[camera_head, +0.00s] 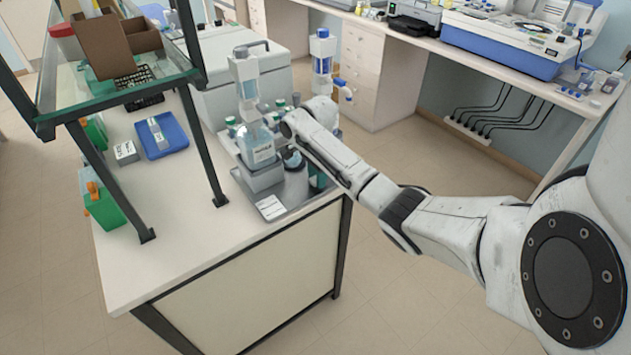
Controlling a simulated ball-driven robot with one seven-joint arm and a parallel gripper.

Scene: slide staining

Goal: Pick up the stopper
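I cannot make out a separate stopper; it is too small or hidden by my arm. A clear bottle (257,152) with a white label and a dispenser top (244,78) stands on a grey block at the bench's front corner. My arm reaches in from the right, and its end, with my gripper (289,138), is just right of the bottle, above the grey tray (297,190). The fingers are small and partly hidden, so I cannot tell whether they are open or hold anything. Several small green-capped bottles (232,124) stand close behind.
A second dispenser bottle (322,58) rises behind my wrist. A glass shelf (130,92) on dark posts stands over the bench's left side, with a blue tray (162,135) below. A grey box-shaped machine (215,92) stands behind. The bench's front left (185,235) is clear.

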